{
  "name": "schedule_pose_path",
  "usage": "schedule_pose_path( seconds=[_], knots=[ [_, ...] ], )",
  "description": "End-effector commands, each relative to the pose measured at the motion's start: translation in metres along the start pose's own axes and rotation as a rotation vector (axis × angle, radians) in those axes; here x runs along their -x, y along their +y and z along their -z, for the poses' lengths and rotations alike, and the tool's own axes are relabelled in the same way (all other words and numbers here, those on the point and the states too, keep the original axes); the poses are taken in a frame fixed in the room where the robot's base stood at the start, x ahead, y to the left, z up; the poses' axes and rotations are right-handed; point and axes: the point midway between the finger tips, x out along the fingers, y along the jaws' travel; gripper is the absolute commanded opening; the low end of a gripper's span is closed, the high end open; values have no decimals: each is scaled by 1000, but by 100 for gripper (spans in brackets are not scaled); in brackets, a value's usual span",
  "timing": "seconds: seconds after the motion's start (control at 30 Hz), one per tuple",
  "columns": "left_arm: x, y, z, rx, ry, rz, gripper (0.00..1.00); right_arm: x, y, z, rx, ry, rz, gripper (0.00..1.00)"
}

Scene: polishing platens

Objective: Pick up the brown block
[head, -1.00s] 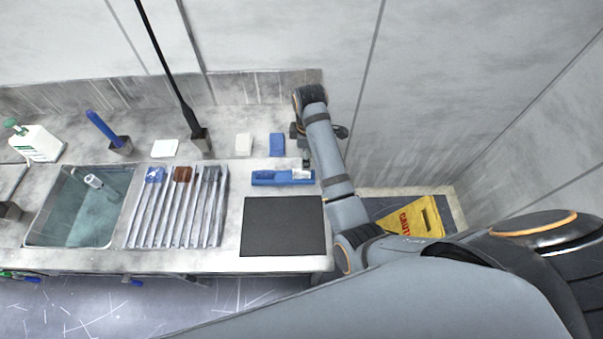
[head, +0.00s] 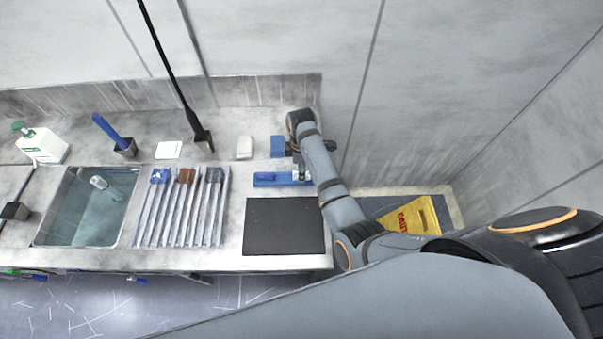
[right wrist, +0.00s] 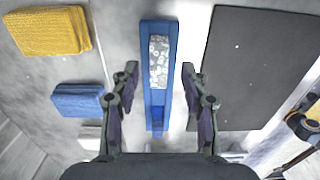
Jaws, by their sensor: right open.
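The brown block (head: 186,175) stands in the slatted rack (head: 153,232), between a blue block (head: 159,176) and a grey block (head: 214,175). It does not show in the right wrist view. My right gripper (head: 299,174) is well to the right of it, over the right end of a long blue holder (head: 270,180). In the right wrist view my right gripper (right wrist: 160,72) is open and empty, its fingers on either side of the blue holder (right wrist: 158,118), which carries a pale speckled piece (right wrist: 159,62). My left gripper is not in view.
A black mat (head: 284,228) lies in front of the holder. Blue (right wrist: 77,100) and yellow (right wrist: 50,31) pads lie beside it. A water-filled basin (head: 85,210) is left of the rack. A tall black rod (head: 172,75) stands behind the rack.

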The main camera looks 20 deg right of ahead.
Motion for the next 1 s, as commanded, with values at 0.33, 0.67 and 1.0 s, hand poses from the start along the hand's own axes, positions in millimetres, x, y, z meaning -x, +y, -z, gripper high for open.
schedule_pose_path(
  seconds=[0.33, 0.67, 1.0],
  knots=[
    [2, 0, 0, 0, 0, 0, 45, -16, 1, 0, 0, 0, -3, 45],
    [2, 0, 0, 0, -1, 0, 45, -16, 1, 0, 0, 0, -3, 3],
    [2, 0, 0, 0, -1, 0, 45, -16, 2, 0, 0, 0, -3, 0]
  ],
)
